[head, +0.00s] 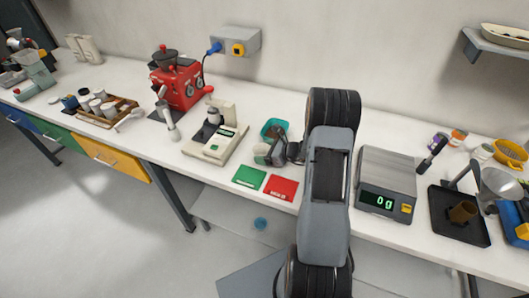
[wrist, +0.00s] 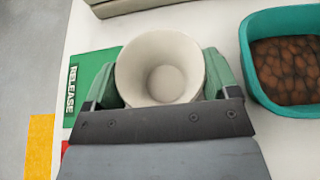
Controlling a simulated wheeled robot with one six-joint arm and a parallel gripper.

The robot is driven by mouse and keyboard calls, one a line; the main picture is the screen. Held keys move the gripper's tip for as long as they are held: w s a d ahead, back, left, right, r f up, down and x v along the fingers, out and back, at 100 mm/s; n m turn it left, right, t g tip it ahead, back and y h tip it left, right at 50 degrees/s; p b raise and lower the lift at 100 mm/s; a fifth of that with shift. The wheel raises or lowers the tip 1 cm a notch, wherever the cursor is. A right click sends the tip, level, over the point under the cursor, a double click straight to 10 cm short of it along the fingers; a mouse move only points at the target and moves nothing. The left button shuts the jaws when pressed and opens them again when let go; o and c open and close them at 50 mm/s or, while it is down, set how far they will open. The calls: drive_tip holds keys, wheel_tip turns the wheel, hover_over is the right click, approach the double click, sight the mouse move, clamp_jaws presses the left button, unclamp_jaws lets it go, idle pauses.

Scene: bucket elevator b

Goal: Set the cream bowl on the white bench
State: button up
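The cream bowl (wrist: 160,60) is upright and empty between the two green fingers of my gripper (wrist: 160,82) in the wrist view. The fingers lie against its left and right sides, so my gripper is shut on it. In the head view the bowl (head: 261,151) is small and partly hidden by my gripper (head: 272,154). It is over or on the white bench (head: 225,180); I cannot tell whether its base touches the bench top.
A teal tub (wrist: 250,75) of brown beans stands close right of the bowl in the wrist view. A green card (head: 249,178) and a red card (head: 281,188) lie near the front edge. A cream machine (head: 218,145) is left, a scale (head: 388,170) right.

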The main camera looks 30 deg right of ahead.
drive_tip(key=o, duration=0.3)
drive_tip(key=shift+o, duration=0.2)
